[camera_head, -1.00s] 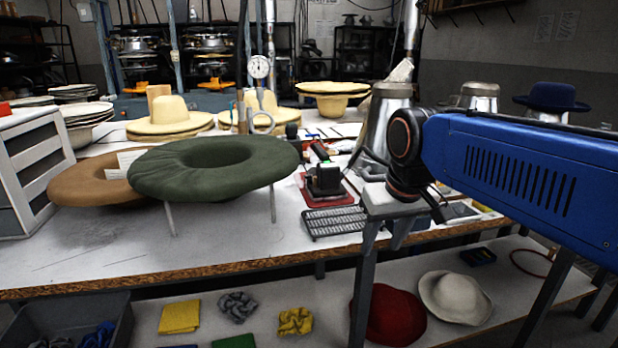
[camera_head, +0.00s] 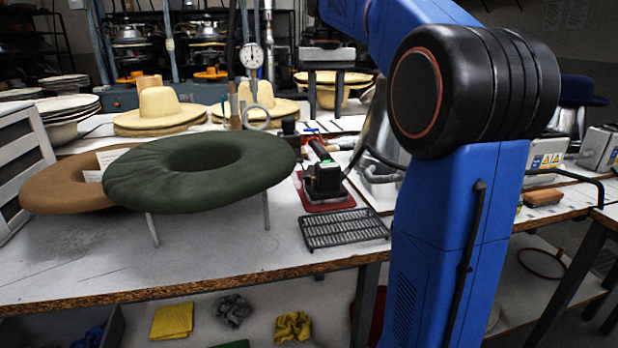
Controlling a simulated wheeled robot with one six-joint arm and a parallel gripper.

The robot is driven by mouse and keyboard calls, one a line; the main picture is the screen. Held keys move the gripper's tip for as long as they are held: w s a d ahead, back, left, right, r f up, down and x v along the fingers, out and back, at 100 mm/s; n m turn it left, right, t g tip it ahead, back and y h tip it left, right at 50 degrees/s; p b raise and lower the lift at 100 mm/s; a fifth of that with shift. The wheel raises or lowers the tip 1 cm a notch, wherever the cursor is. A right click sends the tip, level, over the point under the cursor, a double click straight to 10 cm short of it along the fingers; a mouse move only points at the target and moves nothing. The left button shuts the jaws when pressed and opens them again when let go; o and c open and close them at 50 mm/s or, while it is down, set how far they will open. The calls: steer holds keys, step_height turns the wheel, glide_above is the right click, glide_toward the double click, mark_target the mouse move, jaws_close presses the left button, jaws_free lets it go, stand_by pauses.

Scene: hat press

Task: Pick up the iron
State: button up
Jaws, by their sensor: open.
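My gripper (camera_head: 325,114) shows at the top middle, beyond and above the iron. Its two grey fingers point down and are spread apart, with nothing between them. The gripper is clear of the iron. My blue arm covers much of the right side.
A black metal grate (camera_head: 343,229) lies in front of the iron. The green padded ring (camera_head: 200,195) stands on thin legs to the left. Straw hats (camera_head: 160,110) sit behind. A cable runs right of the iron. The table's front left is bare.

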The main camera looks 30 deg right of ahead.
mark_target(323, 150)
steer(key=f, duration=0.3)
steer(key=w+f, duration=0.1)
steer(key=f, duration=0.7)
steer(key=shift+w+d, duration=0.2)
steer(key=shift+w, duration=0.1)
steer(key=shift+d+f, duration=0.1)
steer(key=shift+f, duration=2.9)
steer(key=shift+w+r, duration=0.1)
jaws_close()
